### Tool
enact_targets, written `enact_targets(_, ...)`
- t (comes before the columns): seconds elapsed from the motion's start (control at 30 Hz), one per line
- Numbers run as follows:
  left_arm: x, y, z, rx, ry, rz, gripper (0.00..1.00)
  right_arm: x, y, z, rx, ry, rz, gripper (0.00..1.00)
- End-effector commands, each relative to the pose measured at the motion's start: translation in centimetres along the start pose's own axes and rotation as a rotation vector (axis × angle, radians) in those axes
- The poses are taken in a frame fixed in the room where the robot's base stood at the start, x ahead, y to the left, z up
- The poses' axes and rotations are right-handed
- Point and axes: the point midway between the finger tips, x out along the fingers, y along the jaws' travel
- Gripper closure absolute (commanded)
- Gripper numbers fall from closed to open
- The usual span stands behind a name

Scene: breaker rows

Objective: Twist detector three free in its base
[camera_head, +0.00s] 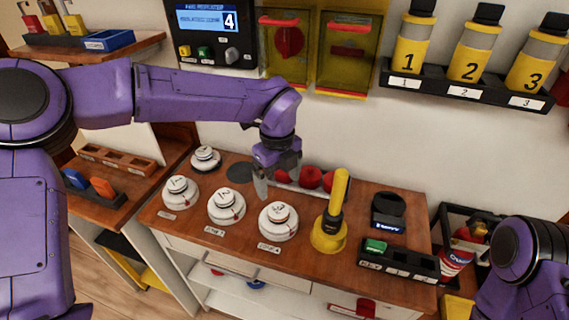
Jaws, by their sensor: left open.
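Detector three (279,222) is a round white unit marked 3, seated on its white base on the wooden worktop, right of detectors one (180,192) and two (226,207). My left gripper (277,182) points down above and behind detector three, its jaws apart and empty. It looks clear of the detector. My right arm shows at the lower right edge, but its gripper is out of the picture.
A yellow tool (329,232) with an upright handle stands just right of detector three. Another white detector (205,158) sits at the back left. Red round objects (311,177) lie behind the gripper. A black tray (399,260) is at the right.

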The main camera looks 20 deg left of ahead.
Motion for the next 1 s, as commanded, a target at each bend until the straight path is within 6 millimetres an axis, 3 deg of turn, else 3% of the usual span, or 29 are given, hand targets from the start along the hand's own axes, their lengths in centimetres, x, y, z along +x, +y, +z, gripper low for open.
enact_targets(0.17, 1.7, 0.1, -0.1, 0.003, 0.001, 0.005, 0.12, -0.5, 0.1, -0.2, 0.000, -0.001, 0.001, 0.57)
enact_targets(0.53, 9.1, 0.1, 0.0, 0.002, 0.000, 0.005, 0.12, -2.0, 0.2, -0.8, 0.000, -0.001, 0.001, 0.57)
enact_targets(0.7, 10.4, 0.0, 0.0, 0.002, 0.000, 0.002, 0.12, -2.2, 0.2, -0.8, 0.000, -0.001, 0.001, 0.57)
enact_targets(0.93, 10.6, 0.0, 0.0, 0.001, -0.001, 0.001, 0.12, -2.1, 0.2, -0.8, 0.000, -0.001, 0.001, 0.57)
enact_targets(0.97, 10.6, 0.0, 0.0, 0.001, -0.001, 0.001, 0.19, -2.1, 0.2, -0.8, 0.000, -0.001, 0.001, 0.57)
enact_targets(1.0, 10.6, 0.0, 0.0, 0.001, -0.001, 0.001, 0.32, -2.1, 0.2, -0.8, 0.000, -0.001, 0.001, 0.57)
